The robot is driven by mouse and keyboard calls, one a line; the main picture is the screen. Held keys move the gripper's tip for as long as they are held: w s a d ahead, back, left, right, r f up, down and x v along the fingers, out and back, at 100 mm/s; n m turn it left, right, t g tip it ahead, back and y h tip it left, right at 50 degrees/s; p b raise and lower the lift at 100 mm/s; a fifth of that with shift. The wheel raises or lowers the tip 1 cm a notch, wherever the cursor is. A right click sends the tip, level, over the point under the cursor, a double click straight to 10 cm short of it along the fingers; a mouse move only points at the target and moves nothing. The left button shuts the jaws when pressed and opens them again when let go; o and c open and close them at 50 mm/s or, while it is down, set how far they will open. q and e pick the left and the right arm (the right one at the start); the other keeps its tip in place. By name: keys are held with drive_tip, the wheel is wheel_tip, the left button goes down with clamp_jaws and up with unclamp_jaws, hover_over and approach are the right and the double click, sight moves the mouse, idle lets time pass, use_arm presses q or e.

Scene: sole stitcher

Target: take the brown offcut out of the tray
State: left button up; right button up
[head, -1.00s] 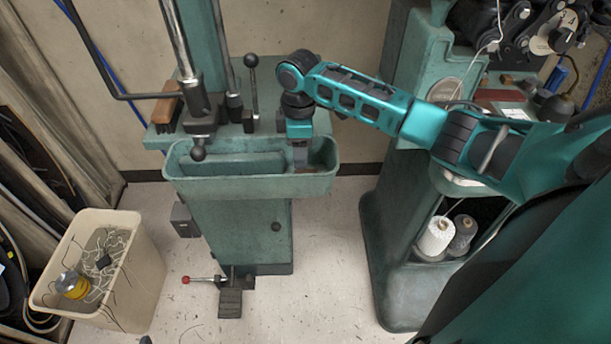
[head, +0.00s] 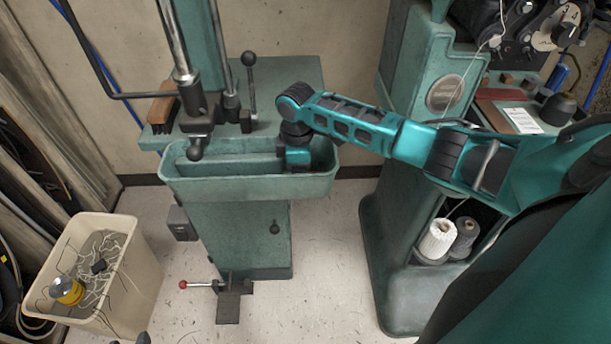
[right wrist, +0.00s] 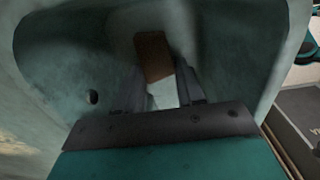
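The green tray (head: 225,188) is a long trough on the front of the green machine. My right gripper reaches down into its right end; in the head view its fingers are hidden by the tray's front wall. In the right wrist view the brown offcut (right wrist: 153,57) lies at the bottom of the tray (right wrist: 60,60), near the end wall. My right gripper (right wrist: 160,70) is open, with one finger on each side of the offcut's near part. A small gap shows at the right finger; contact at the left is unclear. My left gripper is not in view.
A lever with a black knob (head: 195,150) hangs over the tray's left part. A wood-backed brush (head: 162,108) lies behind it. A cream bin (head: 130,290) stands at lower left. A second green machine with thread spools (head: 438,240) stands to the right.

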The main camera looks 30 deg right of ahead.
drive_tip(key=c, duration=0.5)
